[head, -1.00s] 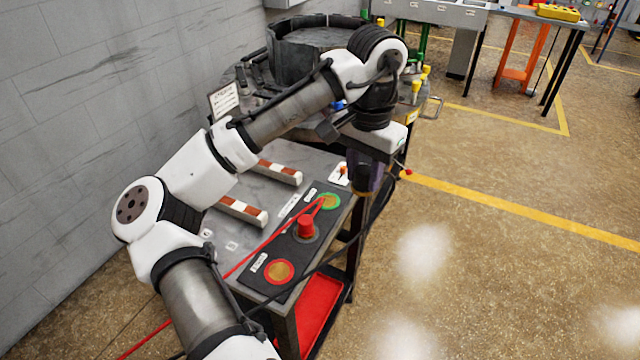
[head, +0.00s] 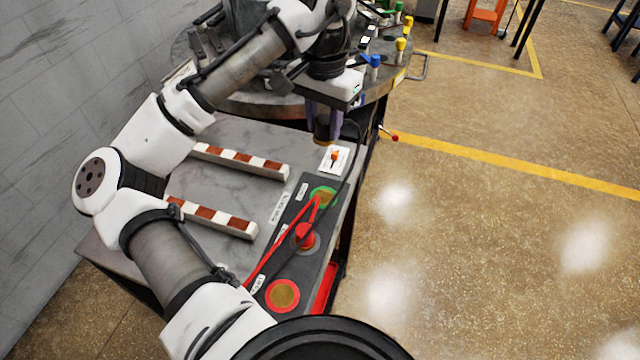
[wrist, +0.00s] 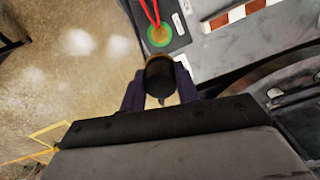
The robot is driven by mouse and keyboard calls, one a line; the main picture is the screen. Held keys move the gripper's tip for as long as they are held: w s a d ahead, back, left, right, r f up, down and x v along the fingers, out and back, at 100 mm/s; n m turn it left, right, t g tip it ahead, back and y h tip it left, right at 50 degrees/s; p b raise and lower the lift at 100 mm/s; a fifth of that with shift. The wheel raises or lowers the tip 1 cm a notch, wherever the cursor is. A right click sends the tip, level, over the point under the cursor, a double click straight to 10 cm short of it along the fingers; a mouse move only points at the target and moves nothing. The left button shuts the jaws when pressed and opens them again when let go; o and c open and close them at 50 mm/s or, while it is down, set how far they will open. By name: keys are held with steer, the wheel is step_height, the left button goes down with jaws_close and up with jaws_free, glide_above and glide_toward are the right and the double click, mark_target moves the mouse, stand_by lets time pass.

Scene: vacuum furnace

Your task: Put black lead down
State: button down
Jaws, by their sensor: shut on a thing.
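My gripper (head: 322,120) points down near the far right corner of the grey table and is shut on the dark cylindrical end of the black lead (head: 324,133). In the wrist view the black lead's end (wrist: 160,72) sits between the two purplish fingers. It appears clear of the table, above or beside the white card (head: 334,159). The black panel (head: 330,252) on the table's right side has a green-ringed pad (head: 323,196) and a red-ringed pad (head: 282,295). The green-ringed pad shows ahead of the lead in the wrist view (wrist: 160,37).
A red lead's plug (head: 304,235) stands between the pads, its red cable looping over the green one. Two red-and-white striped bars (head: 240,159) lie on the grey table (head: 215,182). A round metal bench (head: 265,103) with coloured knobs stands beyond. Open floor is on the right.

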step_height(320, 180, down, 18)
steer(key=shift+r, duration=0.1)
steer(key=c, duration=0.9)
jaws_free()
steer(key=shift+o, duration=0.2)
steer(key=shift+r, duration=0.1)
step_height(320, 180, up, 12)
steer(key=shift+s, duration=0.1)
